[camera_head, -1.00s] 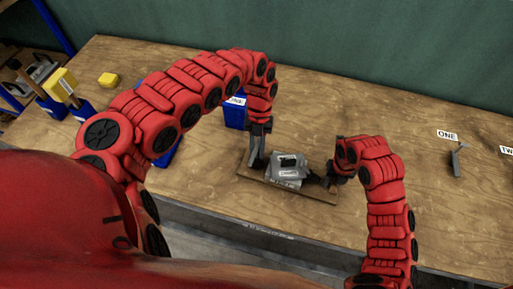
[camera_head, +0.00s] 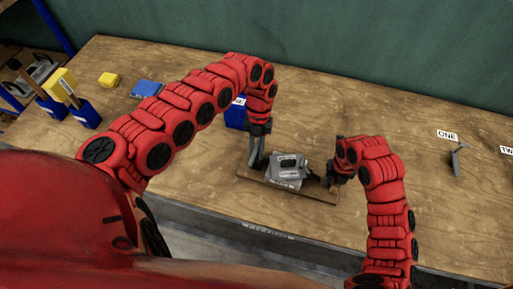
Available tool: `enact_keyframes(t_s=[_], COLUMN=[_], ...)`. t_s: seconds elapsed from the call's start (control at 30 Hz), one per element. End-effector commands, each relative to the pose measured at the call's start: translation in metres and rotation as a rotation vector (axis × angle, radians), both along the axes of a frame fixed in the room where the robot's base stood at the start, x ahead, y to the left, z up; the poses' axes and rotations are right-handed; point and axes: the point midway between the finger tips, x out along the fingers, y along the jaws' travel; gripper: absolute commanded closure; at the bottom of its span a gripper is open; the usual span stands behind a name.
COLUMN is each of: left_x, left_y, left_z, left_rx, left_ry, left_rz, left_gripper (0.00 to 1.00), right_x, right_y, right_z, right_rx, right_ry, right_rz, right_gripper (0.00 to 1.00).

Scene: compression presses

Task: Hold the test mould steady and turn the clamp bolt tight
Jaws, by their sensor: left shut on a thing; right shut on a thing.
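The test mould (camera_head: 288,168) is a grey metal block with a dark patch and a white label on it. It sits on a wooden board (camera_head: 318,193) near the front edge of the table. My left gripper (camera_head: 257,160) points down at the mould's left side and is shut on a part there, which its fingers mostly hide. My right gripper (camera_head: 325,180) comes in from the right and is shut at the mould's right end. The clamp bolt is too small and too covered by the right gripper to make out clearly.
A blue container (camera_head: 235,115) stands behind my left arm. A grey tool (camera_head: 457,160) stands at the right by a "ONE" label (camera_head: 447,137). The table's middle back is clear.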

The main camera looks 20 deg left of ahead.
Motion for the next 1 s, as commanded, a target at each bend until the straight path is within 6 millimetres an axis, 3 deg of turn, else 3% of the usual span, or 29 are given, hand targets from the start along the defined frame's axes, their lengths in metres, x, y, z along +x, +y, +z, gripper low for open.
enact_keyframes(t_s=[0.47,0.5,0.67,1.0], left_x=[-0.0012,-0.0012,-0.0013,0.0002], left_y=[0.0023,0.0024,0.0018,0.0009], left_z=[-0.0006,-0.0006,-0.0005,0.0024], left_rx=[0.005,0.005,0.004,0.002], left_ry=[0.001,0.001,0.000,-0.001], left_rz=[0.001,0.001,0.001,-0.001], left_gripper=[1.00,0.71,0.43,0.43], right_x=[-0.0003,-0.0002,-0.0002,-0.0001], right_y=[-0.0009,-0.0009,-0.0009,-0.0004], right_z=[-0.0004,-0.0004,-0.0003,-0.0002], right_rx=[-0.002,-0.002,-0.002,-0.001], right_ry=[0.001,0.001,0.001,0.001], right_rz=[0.000,0.000,0.000,0.001], right_gripper=[1.00,1.00,1.00,1.00])
